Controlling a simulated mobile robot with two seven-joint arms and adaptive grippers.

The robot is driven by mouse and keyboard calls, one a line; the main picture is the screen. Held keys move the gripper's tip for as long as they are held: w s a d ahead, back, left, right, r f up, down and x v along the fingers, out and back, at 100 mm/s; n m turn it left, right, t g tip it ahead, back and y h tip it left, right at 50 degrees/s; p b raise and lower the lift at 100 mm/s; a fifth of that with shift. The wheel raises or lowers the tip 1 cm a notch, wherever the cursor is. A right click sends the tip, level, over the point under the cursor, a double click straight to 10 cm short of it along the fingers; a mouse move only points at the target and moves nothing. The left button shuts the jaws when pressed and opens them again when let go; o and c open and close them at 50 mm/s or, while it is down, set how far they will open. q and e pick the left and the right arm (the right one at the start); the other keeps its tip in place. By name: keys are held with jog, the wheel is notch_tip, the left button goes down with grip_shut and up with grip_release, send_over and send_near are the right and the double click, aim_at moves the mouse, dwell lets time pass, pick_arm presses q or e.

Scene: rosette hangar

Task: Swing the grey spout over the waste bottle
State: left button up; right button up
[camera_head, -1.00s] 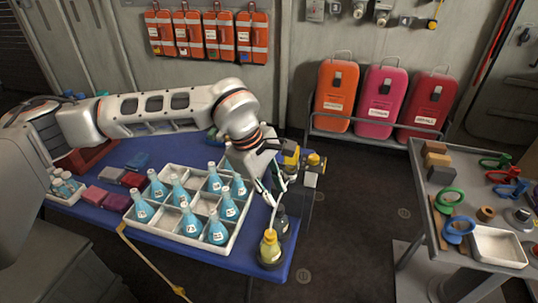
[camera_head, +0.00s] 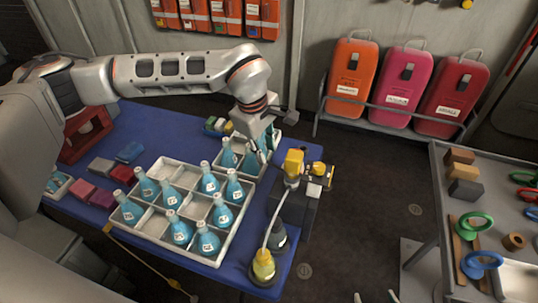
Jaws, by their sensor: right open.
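The grey spout (camera_head: 278,213) is a thin curved tube. It runs from a dark pump block with a yellow top (camera_head: 293,163) down toward the front. Its lower end appears over a yellow bottle (camera_head: 262,266) at the blue table's front right corner. A dark grey bottle (camera_head: 278,238) stands just behind it; I cannot tell which is the waste bottle. My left gripper (camera_head: 262,145) is left of the pump, over a small flask tray and apart from the spout; its jaw opening is unclear. My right gripper (camera_head: 376,297) shows only fingertips at the bottom edge, apart and empty.
A white divided tray (camera_head: 160,236) of blue flasks fills the table's middle. Coloured blocks and a red holder (camera_head: 85,137) lie left. A grey bench (camera_head: 437,185) with rings stands right. Orange, pink and red cases (camera_head: 400,90) stand behind. Floor between the tables is clear.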

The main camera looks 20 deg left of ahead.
pick_arm(q)
jog(key=shift+x, duration=2.55)
grip_shut()
jog(key=shift+w, duration=0.1)
